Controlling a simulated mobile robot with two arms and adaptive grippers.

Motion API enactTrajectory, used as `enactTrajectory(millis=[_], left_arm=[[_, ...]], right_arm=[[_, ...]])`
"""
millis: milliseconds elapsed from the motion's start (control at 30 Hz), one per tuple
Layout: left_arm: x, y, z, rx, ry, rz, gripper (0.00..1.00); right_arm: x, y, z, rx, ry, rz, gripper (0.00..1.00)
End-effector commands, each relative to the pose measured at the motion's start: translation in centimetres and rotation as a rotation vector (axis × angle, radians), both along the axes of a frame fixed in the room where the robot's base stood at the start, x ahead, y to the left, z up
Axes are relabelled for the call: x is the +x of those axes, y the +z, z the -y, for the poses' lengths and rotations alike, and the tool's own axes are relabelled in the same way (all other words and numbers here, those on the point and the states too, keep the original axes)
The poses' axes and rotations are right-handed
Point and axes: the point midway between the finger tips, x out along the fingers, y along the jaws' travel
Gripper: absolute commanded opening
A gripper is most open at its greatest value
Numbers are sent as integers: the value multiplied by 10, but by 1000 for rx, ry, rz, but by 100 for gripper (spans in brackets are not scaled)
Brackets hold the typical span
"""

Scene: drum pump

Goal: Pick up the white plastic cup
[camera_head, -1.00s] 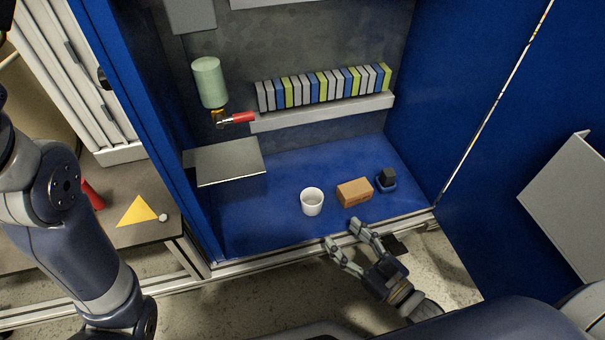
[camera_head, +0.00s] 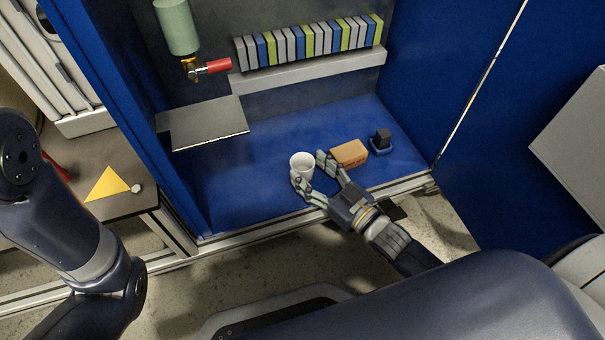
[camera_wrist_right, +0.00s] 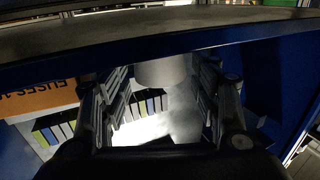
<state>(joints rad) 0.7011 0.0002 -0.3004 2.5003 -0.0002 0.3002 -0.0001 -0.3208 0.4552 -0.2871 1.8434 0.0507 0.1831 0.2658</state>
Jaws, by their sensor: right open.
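The white plastic cup (camera_head: 302,163) stands upright on the blue cabinet floor near its front edge. My right gripper (camera_head: 309,172) reaches in from the lower right with its fingers spread around the cup, one in front of its lower left, one at its right side. It is open, and I cannot tell whether the fingers touch the cup. In the right wrist view the white cup (camera_wrist_right: 165,70) shows between the two fingers. Only my left arm shows at the left of the head view; its gripper is out of view.
A brown box (camera_head: 349,153) stands close to the right of the gripper, with a small dark object in a blue holder (camera_head: 381,142) beyond it. A grey metal plate (camera_head: 203,124) is at the left. A shelf (camera_head: 310,72) of coloured blocks runs along the back. The left floor area is clear.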

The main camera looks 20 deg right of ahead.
Motion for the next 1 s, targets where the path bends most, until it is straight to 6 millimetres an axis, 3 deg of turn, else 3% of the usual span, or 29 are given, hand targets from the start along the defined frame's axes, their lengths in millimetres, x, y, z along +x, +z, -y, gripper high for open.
enactTrajectory(millis=[100, 433, 467, 567, 1000], left_arm=[[0, -12, 0, 0, 0, 0, 40], [0, -13, 0, 0, 0, 0, 40], [0, -13, 0, 0, 0, 0, 40], [0, -13, 0, 0, -1, 0, 40], [0, -10, 0, 0, 0, -1, 40]], right_arm=[[12, -2, -6, 1, 1, 2, 58], [17, 0, -8, 0, 1, -1, 58], [17, 0, -8, 0, 1, -1, 55], [16, 0, -8, 0, 0, -1, 33], [16, 2, -8, 1, 0, 0, 31]])
